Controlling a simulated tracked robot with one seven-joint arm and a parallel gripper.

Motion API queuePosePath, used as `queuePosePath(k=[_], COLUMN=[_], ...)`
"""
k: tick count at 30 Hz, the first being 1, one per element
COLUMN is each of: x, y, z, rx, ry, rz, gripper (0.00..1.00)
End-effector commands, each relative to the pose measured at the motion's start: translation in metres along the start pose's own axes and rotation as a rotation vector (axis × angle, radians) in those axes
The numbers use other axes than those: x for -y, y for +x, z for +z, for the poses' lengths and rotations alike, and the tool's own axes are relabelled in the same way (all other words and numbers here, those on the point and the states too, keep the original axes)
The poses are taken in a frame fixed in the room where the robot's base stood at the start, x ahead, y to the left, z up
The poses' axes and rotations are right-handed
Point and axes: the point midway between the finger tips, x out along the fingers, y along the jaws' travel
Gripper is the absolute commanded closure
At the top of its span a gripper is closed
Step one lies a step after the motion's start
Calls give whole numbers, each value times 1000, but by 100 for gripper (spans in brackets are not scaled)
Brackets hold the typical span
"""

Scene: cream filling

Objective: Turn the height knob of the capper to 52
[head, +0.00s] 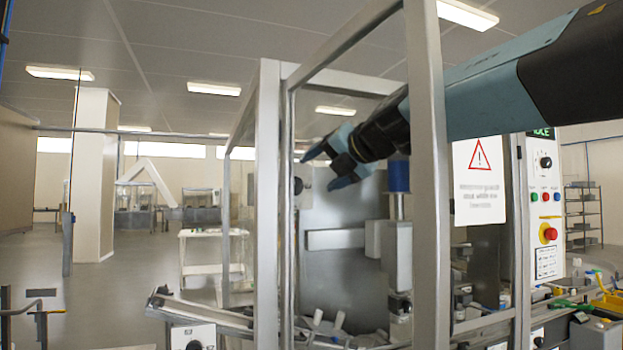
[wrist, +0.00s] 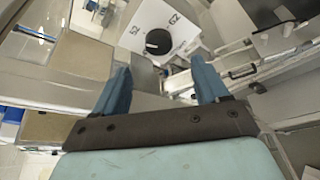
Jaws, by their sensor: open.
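The black round height knob (wrist: 158,41) sits on a white plate (wrist: 182,48) in the wrist view. Printed marks show on the plate, one reading like 52 to the knob's upper left and another like 62 to its upper right. My gripper (head: 319,172) is open with blue fingers, reaching inside the capper frame, just right of the knob. In the wrist view my gripper (wrist: 161,66) points toward the knob, which appears between and beyond the fingertips, apparently untouched.
Metal frame posts (head: 428,200) stand close around my arm. A blue-topped cylinder (head: 399,177) stands right of and below the gripper. A control panel (head: 546,200) with buttons is at right. Another dial panel (head: 193,334) is at lower left. Open floor lies at left.

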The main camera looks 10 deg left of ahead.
Motion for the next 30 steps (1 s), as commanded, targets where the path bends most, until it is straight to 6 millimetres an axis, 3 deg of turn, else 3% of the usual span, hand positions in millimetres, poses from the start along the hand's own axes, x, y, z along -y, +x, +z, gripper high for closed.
queuePosePath(k=[3, 10, 30], x=[1, 1, 2], y=[-20, -43, -49], z=[1, 0, 1], rx=[3, 1, 7], ry=[0, 0, 10], rz=[-1, -1, 2], gripper=[26, 26, 26])
